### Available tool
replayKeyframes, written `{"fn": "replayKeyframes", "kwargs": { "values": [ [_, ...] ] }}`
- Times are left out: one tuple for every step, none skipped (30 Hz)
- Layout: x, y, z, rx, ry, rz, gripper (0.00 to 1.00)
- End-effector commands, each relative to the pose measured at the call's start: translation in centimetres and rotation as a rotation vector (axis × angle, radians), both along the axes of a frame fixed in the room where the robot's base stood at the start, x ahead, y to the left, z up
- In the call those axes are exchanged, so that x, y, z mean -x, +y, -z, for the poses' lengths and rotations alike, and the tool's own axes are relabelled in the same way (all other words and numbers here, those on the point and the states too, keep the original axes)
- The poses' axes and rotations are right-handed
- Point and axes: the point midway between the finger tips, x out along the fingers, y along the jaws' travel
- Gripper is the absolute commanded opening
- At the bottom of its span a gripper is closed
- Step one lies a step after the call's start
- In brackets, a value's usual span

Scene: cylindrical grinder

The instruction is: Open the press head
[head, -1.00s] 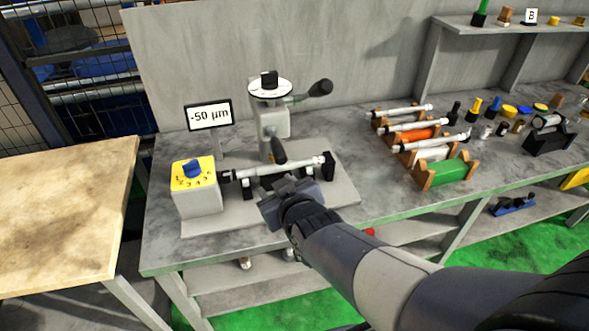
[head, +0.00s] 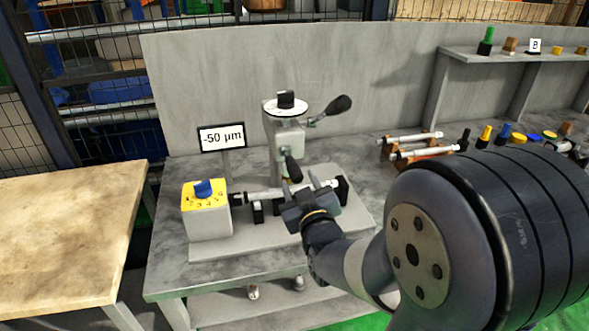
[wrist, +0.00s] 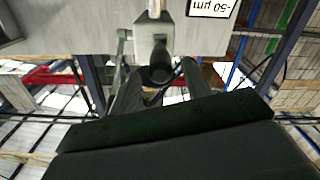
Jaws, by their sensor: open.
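The press head (head: 289,138) is a grey block on a column at the back of the bench fixture. It has a white dial (head: 287,107) with a black knob on top, and a lever with a black grip (head: 338,105) sticks out to the right. A second black handle (head: 293,168) points forward and down from its front. My gripper (head: 309,190) is open just in front of and below this handle. In the wrist view, the dark round handle end (wrist: 160,72) shows between my two fingers (wrist: 160,88), with the press head (wrist: 154,35) beyond. Contact cannot be told.
A white cylindrical workpiece (head: 266,195) lies across the fixture below the press head. A yellow-topped dial box (head: 206,212) stands left, with a "-50 µm" display (head: 222,138) behind it. Racks with rods (head: 415,150) are at right, partly hidden by my arm. A wooden table (head: 65,215) is at left.

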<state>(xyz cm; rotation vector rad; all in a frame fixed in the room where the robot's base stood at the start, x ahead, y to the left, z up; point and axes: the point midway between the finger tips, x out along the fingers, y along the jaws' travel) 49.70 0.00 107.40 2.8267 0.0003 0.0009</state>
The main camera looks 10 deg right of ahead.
Motion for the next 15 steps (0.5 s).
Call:
{"fn": "replayKeyframes", "kwargs": {
  "values": [
    [-0.8,0.0,-0.1,0.0,0.002,0.001,0.46],
    [-1.3,0.0,-0.1,0.0,0.002,0.0,0.46],
    [-1.9,0.0,-0.1,0.0,0.002,0.001,0.46],
    [-2.3,0.0,-0.1,0.0,0.002,0.0,0.46],
    [-2.7,0.0,-0.1,0.0,0.002,0.0,0.46],
    [-3.2,0.0,-0.1,0.0,0.002,0.001,0.46],
    [-3.5,0.0,-0.1,0.0,0.001,0.0,0.46],
    [-3.8,0.0,-0.1,0.0,0.001,0.0,0.46],
    [-4.2,0.0,-0.1,-0.001,0.001,0.0,0.46],
    [-4.5,0.0,-0.1,-0.001,0.001,0.0,0.46],
    [-4.7,0.0,-0.1,0.0,0.001,0.0,0.46],
    [-4.9,0.0,-0.1,-0.001,0.001,0.0,0.46],
    [-5.1,0.0,0.0,-0.001,0.001,0.0,0.46],
    [-5.2,0.0,0.0,-0.001,0.001,0.0,0.46],
    [-5.3,0.0,0.0,-0.001,0.001,0.0,0.46]
  ]
}}
